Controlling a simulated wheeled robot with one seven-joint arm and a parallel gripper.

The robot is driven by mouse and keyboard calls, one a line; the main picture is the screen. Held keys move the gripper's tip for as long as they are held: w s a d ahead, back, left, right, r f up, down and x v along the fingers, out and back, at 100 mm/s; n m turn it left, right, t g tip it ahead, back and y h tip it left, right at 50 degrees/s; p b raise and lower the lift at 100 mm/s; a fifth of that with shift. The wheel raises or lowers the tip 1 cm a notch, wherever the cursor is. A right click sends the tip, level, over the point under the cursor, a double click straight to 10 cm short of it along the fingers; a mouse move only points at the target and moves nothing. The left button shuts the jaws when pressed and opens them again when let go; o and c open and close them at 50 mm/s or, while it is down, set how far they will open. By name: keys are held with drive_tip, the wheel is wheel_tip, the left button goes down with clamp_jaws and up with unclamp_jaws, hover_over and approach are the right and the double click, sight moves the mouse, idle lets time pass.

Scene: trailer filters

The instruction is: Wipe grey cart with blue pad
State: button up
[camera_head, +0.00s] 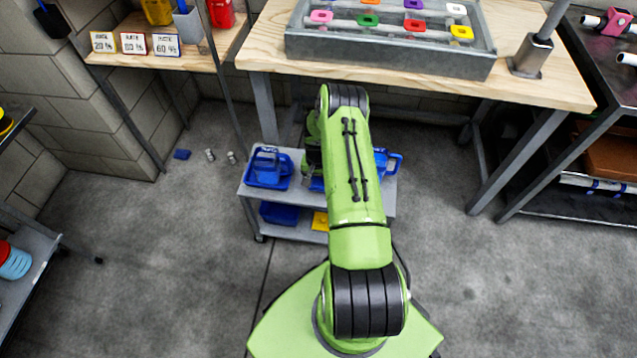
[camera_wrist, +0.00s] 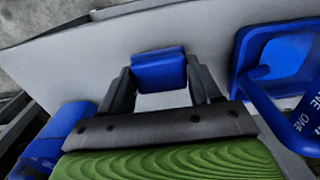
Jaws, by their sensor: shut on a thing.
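The grey cart (camera_head: 247,190) stands in front of the wooden workbench, partly hidden behind my green arm. Its grey top (camera_wrist: 110,52) fills much of the wrist view. The blue pad (camera_wrist: 158,70) is between the two fingers of my gripper (camera_wrist: 163,80) in the wrist view. My gripper is shut on the pad, over the cart top. I cannot tell whether the pad touches the surface. In the head view my arm hides the gripper and the pad.
A blue container (camera_head: 268,168) stands on the cart's left side, and a blue handled container (camera_head: 387,164) on its right. A blue bin (camera_head: 280,213) and a yellow item (camera_head: 320,221) lie on the lower shelf. The workbench (camera_head: 400,84) rises behind. Small items (camera_head: 182,154) lie on the floor at left.

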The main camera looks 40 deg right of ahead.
drive_tip(key=shift+r+p, duration=1.15)
drive_tip(key=shift+r, duration=1.3)
